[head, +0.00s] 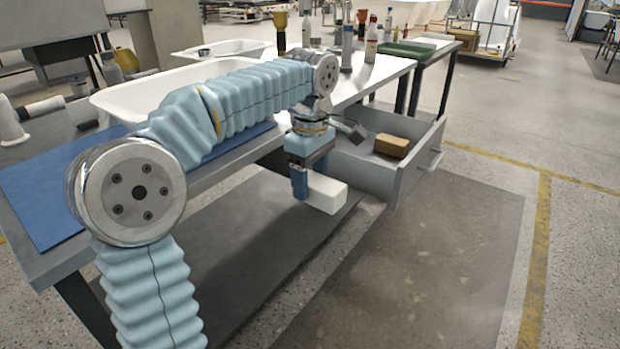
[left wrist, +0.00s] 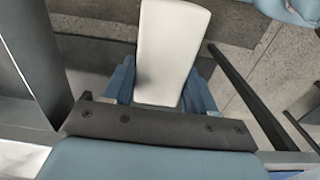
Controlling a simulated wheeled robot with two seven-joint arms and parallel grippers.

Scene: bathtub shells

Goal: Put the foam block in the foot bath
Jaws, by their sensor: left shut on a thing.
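My left gripper (head: 308,185) is shut on a white block, the foam block (head: 327,194), and holds it in the air beside the table, in front of the open drawer. In the left wrist view the foam block (left wrist: 170,50) sticks out from between the blue fingers. A large white basin (head: 112,100), which looks like the foot bath, stands on the table behind my left arm. The arm hides part of it. A smaller white basin (head: 212,50) stands farther back. I cannot tell for certain which is the foot bath. My right gripper is not in view.
An open grey drawer (head: 408,175) holds a brown block (head: 391,145). Bottles (head: 371,42) and a green case (head: 405,49) stand at the far table end. A blue mat (head: 45,195) lies at the near left end. The floor to the right is clear.

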